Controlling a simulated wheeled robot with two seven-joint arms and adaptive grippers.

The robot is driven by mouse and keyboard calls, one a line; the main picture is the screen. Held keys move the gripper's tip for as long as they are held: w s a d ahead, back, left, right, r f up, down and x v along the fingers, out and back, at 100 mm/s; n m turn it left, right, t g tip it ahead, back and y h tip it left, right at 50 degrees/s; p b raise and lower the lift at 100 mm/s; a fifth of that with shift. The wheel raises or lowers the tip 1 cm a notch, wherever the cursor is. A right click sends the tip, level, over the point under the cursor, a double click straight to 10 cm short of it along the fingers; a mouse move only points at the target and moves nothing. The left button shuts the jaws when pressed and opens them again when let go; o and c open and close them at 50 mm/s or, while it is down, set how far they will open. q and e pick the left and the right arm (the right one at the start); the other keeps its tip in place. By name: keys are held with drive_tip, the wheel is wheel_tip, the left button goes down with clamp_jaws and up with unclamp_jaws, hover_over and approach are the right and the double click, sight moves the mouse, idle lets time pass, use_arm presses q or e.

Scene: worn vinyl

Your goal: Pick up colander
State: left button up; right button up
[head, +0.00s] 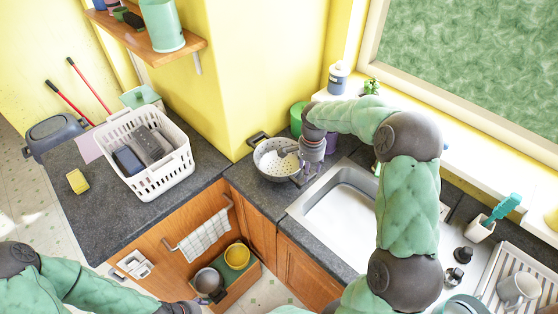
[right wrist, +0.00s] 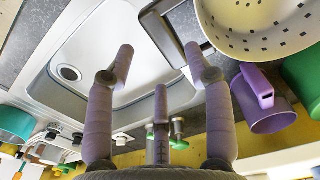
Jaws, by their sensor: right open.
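The colander (head: 272,162), a pale bowl with dark holes and dark loop handles, stands on the dark counter in the corner left of the sink. In the right wrist view its holed bowl (right wrist: 262,22) is partly cut off at the top right. My right gripper (head: 311,156) is at the colander's right side in the head view. In the right wrist view its fingers (right wrist: 160,58) are spread, with the dark handle (right wrist: 158,28) near and between the fingertips; whether they touch cannot be told.
The sink (head: 340,210) lies right of the colander. A purple mug (right wrist: 268,103) and a green container (head: 298,117) stand close behind it. A white basket (head: 150,185) is on the left counter. A drying rack (head: 505,285) is at the right.

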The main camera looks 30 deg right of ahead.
wheel_tip(320, 180, down, 3)
drive_tip(key=shift+w+d+r, duration=0.1)
drive_tip(key=shift+w, duration=0.05)
drive_tip(key=shift+d+f, duration=0.1)
drive_tip(key=shift+f, duration=2.5)
drive_tip(key=shift+c, duration=0.3)
drive_tip(key=shift+r, duration=0.1)
clamp_jaws()
